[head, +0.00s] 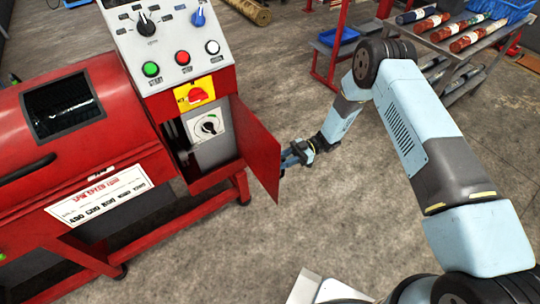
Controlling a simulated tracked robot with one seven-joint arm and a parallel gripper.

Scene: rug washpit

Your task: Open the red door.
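The red door (257,150) is a flat panel on the right side of the red machine's control cabinet. It stands swung out from the cabinet, joined along its left edge, so the opening beside it is exposed. Inside shows a grey panel with a rotary switch (208,126). My gripper (291,160) is at the door's free right edge, at about mid height. Its fingertips are partly hidden by the door. I cannot tell whether they touch or grip it.
A sloped control panel (170,42) with knobs and buttons sits above the cabinet. The red drum machine (95,130) fills the left. A rack with rolled rugs (440,27) and a red stand with a blue tray (339,36) are at the back right.

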